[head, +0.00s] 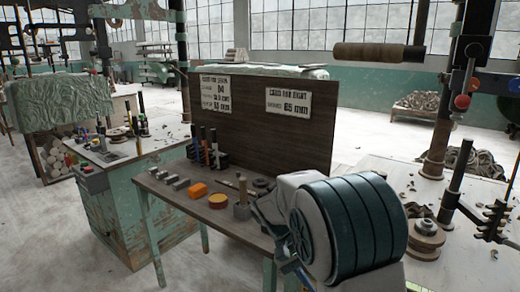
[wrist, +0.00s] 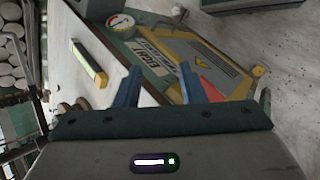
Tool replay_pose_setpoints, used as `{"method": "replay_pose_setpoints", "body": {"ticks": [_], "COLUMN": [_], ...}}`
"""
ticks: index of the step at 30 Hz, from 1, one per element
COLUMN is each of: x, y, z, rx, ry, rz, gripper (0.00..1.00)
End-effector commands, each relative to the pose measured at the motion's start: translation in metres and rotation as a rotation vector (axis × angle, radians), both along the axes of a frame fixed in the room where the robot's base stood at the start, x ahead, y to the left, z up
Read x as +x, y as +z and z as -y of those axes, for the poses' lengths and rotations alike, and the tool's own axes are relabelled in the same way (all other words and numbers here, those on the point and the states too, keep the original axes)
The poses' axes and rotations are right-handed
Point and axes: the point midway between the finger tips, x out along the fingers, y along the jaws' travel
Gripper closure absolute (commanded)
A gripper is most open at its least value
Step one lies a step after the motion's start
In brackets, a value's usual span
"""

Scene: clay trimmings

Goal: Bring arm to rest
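My gripper (wrist: 160,84) shows in the wrist view with its two blue fingers apart and nothing visible between them. My arm is the large white and dark green ringed body at the lower right of the head view. It covers part of the near table, and I cannot clearly make out my gripper there.
A green cabinet (head: 125,215) stands left. Pale floor lies beyond.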

Motion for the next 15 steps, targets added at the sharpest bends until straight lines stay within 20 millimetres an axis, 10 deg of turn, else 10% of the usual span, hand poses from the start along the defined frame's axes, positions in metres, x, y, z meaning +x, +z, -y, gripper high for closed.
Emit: {"method": "replay_pose_setpoints", "body": {"ticks": [15], "x": [-0.100], "y": [0.108], "z": [0.019], "rx": [0.467], "ry": [0.055], "rz": [0.299], "gripper": [0.64]}}
